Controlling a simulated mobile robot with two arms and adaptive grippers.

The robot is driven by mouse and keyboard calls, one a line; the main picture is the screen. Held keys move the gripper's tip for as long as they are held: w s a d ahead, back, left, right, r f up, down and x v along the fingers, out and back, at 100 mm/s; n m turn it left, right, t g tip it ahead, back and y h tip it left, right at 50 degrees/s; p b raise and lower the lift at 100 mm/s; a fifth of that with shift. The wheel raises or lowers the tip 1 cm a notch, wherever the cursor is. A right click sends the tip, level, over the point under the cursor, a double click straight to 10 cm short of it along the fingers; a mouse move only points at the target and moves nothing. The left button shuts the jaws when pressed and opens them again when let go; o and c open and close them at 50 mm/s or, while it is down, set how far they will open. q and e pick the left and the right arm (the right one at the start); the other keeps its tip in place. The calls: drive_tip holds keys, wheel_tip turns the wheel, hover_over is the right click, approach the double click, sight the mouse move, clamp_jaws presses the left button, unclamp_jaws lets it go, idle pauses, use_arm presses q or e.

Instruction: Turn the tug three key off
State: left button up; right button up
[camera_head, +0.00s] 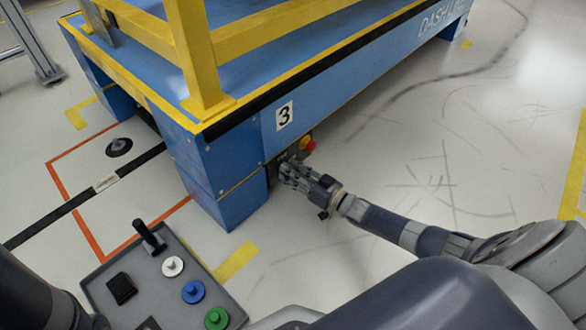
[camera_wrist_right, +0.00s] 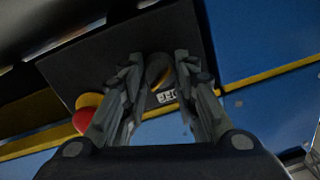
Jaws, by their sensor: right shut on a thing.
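The blue cart, the tug marked with a 3 (camera_head: 284,116), stands across the upper middle of the head view. A dark control box is at its lower side, with a red stop button on a yellow collar (camera_head: 309,146). My right gripper (camera_head: 284,170) is at this box, left of the button. In the right wrist view, my right gripper's fingers (camera_wrist_right: 160,78) are closed around a dark rounded key knob (camera_wrist_right: 157,70) on the box face (camera_wrist_right: 85,60). A small white label (camera_wrist_right: 166,97) is beside the knob. The key's angle is unclear. My left gripper is out of view.
The red button (camera_wrist_right: 84,118) sits close beside the fingers in the wrist view. A grey panel (camera_head: 228,292) with a black lever and coloured knobs is at the lower left. Yellow rails (camera_head: 190,50) rise from the cart. The floor to the right is clear.

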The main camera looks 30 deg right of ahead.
drive_tip(key=n+p, duration=0.1)
drive_tip(key=n, duration=0.1)
drive_tip(key=shift+r+n, duration=0.1)
drive_tip(key=shift+n, duration=0.3)
drive_tip(key=n+p, duration=0.1)
drive_tip(key=n, duration=0.2)
drive_tip(key=shift+a+h, duration=0.1)
drive_tip(key=shift+h, duration=0.2)
drive_tip(key=n+p, duration=0.1)
drive_tip(key=n, duration=0.4)
drive_tip(key=shift+a+n+h, duration=0.1)
drive_tip(key=shift+n+h, duration=0.2)
drive_tip(key=o, duration=1.1)
drive_tip(key=shift+c, duration=0.2)
drive_tip(key=f+v, duration=0.1)
drive_tip(key=v, duration=1.1)
drive_tip(key=shift+r, duration=0.35)
